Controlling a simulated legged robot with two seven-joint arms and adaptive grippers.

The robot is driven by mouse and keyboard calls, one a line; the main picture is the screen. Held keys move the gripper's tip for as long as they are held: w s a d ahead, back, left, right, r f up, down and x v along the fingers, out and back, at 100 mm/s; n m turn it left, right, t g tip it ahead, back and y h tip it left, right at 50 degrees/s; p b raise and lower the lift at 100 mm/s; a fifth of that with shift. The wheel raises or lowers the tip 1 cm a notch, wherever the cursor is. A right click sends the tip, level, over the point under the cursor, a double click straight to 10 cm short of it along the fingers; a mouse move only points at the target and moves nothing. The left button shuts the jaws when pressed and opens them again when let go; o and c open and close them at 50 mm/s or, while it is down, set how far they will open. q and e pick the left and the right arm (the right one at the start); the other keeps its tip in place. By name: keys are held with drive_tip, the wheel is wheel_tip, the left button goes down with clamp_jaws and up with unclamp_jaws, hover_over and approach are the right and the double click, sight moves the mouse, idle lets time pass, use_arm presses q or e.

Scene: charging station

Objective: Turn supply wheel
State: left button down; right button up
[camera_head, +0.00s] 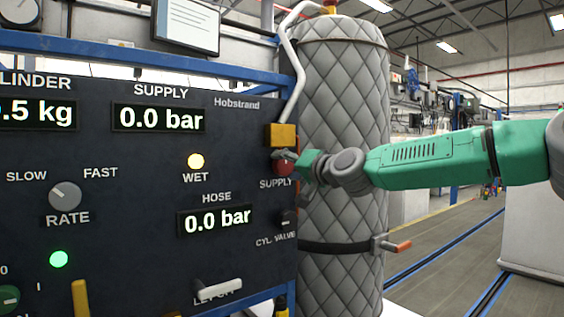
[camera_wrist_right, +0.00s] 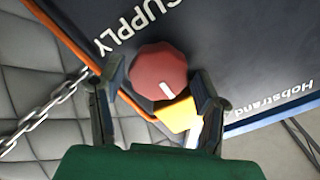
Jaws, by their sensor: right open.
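The supply wheel is a red knob (camera_head: 283,167) on the right side of the dark panel, above the word SUPPLY. In the right wrist view the red knob (camera_wrist_right: 158,70) shows a white mark pointing toward the lower right of its face. My right gripper (camera_head: 292,160) reaches in from the right and is at the knob, partly covering it. In the right wrist view the fingers of my right gripper (camera_wrist_right: 160,95) are spread on either side of the knob; I cannot tell whether they touch it. My left gripper is not in view.
The dark panel (camera_head: 130,235) carries displays; SUPPLY (camera_head: 159,118) and HOSE (camera_head: 216,219) both read 0.0 bar. A yellow block (camera_head: 281,135) sits just above the knob. A quilted grey cylinder (camera_head: 342,130) stands right behind it. A chain (camera_wrist_right: 42,117) hangs near the fingers.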

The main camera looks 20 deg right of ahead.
drive_tip(key=shift+w+d, duration=0.15)
drive_tip(key=shift+w, duration=0.7)
drive_tip(key=shift+a, duration=0.35)
drive_tip(key=c, duration=0.9)
